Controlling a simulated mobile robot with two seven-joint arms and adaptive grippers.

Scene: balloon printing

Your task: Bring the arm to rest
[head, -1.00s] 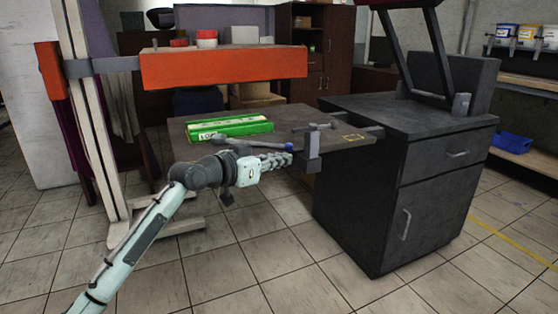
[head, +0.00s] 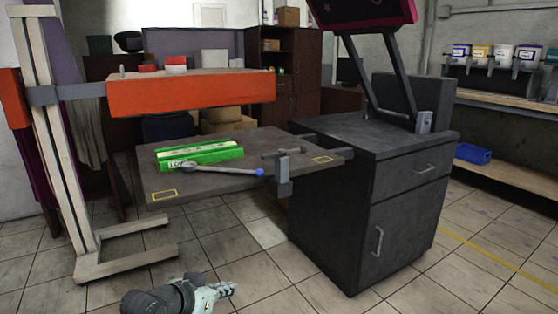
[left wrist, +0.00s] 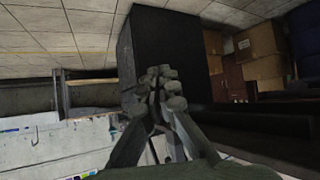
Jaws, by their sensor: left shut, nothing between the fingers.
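My left gripper (head: 221,290) is low at the bottom of the head view, in front of the table and below its top. It points to the right, and its fingers are closed with nothing between them. It also shows in the left wrist view (left wrist: 160,80), with the fingers together and a dark box shape beyond them. Only the wrist end of my left arm (head: 165,298) shows in the head view. My right gripper is in neither view.
A dark table (head: 240,174) holds a green box (head: 200,154) and a grey tool with a blue ball end (head: 220,169). A dark cabinet (head: 370,200) stands right of it. An orange-fronted shelf (head: 190,93) hangs above. The tiled floor (head: 80,295) near the gripper is clear.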

